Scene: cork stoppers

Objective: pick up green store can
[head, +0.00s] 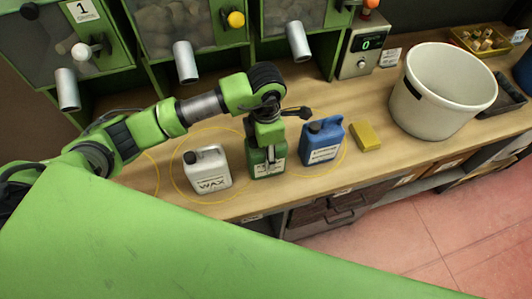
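A green can (267,168) with a white label stands on the wooden bench (236,207), between a white can and a blue can. My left arm reaches in from the left, and my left gripper (266,146) points down over the top of the green can. The wrist and gripper hide the can's top and handle. Whether the fingers are open or closed on it cannot be made out. My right gripper is not in view.
A white can marked WAX (208,171) stands left and a blue can (322,141) right, both close. A yellow block (366,137) and a large white bucket (442,91) stand farther right. Green bins with metal spouts (185,62) line the back. Bare bench lies in front.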

